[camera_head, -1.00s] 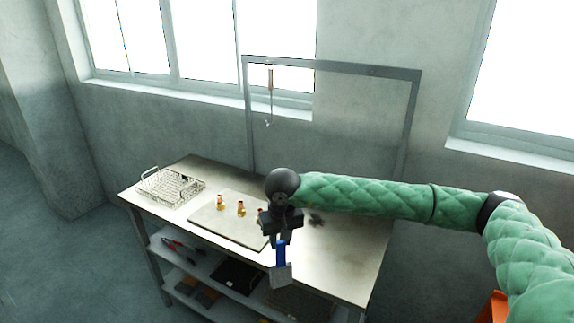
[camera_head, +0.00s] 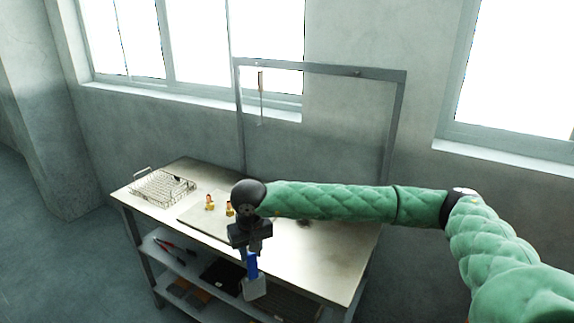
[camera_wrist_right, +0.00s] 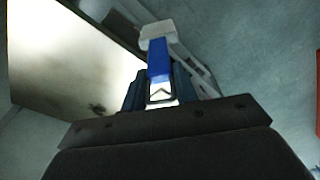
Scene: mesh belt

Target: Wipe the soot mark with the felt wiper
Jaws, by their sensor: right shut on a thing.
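The felt wiper (camera_head: 255,288) has a blue handle and a grey felt block. My right gripper (camera_head: 252,252) is shut on its blue handle, with the felt block hanging down in front of the bench's near edge. The wiper also shows in the right wrist view (camera_wrist_right: 158,60), its grey head pointing away from the jaws. The soot mark (camera_head: 304,223) is a dark smudge on the bench top, right of my gripper and partly hidden by my right arm. It also shows in the right wrist view (camera_wrist_right: 97,108). My left gripper is not in view.
The metal bench (camera_head: 325,262) carries a wire basket (camera_head: 160,187) at left and a pale board (camera_head: 190,217) with small brass-and-orange parts (camera_head: 210,203). A grey frame (camera_head: 320,67) with a hanging tool (camera_head: 261,98) stands behind. The lower shelf (camera_head: 150,252) holds tools and dark trays.

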